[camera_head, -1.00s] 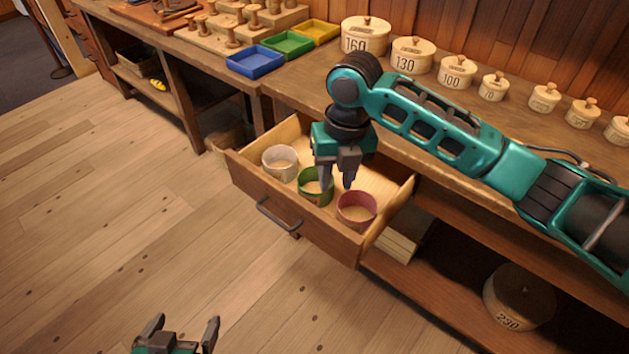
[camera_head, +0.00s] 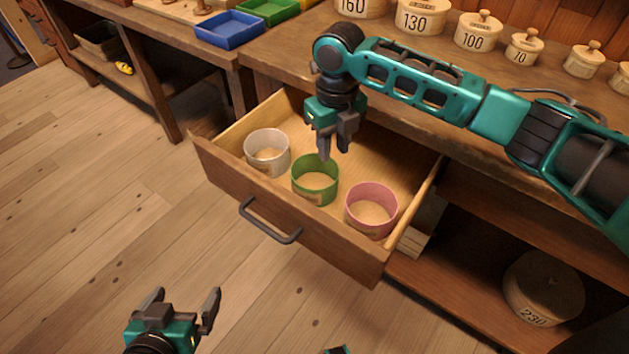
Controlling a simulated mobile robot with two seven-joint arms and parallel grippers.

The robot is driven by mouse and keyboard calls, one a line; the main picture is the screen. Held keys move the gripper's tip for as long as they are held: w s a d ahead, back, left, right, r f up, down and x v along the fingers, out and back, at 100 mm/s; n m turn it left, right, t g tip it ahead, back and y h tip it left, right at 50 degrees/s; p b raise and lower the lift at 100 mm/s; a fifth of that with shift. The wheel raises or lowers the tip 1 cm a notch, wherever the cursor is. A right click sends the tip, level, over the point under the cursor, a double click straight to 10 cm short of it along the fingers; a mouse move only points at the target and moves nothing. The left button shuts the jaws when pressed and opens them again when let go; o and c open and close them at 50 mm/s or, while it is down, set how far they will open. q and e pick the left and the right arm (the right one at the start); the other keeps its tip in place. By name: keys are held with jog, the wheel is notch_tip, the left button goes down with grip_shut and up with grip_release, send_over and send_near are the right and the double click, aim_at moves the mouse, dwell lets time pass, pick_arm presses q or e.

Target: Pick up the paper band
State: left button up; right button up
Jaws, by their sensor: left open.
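Three round, open-topped bands stand in a row in the open drawer (camera_head: 235,170) in the head view. A whitish band (camera_head: 267,153), which looks most like paper, is at the left, a green band (camera_head: 315,181) is in the middle and a pink band (camera_head: 371,211) is at the right. My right gripper (camera_head: 334,152) points down, open and empty, just behind the green band's far rim. I cannot tell its exact height above the drawer floor. My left gripper (camera_head: 184,300) is open and empty over the floor, in front of the drawer and well apart from the bands.
The drawer has a dark handle (camera_head: 270,222) on its front. Lidded round boxes (camera_head: 424,16) line the bench top, with blue (camera_head: 230,29) and green (camera_head: 268,9) trays at the left. A large box marked 230 (camera_head: 542,289) sits on the lower shelf. Free floor lies at the left.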

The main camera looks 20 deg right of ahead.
aim_at(332, 181)
notch_tip(332, 181, down, 7)
jog(key=shift+s+r+b, duration=0.1)
jog(key=shift+r+b, duration=0.05)
jog(key=shift+b, duration=0.6)
jog(key=shift+r, duration=0.1)
grip_shut()
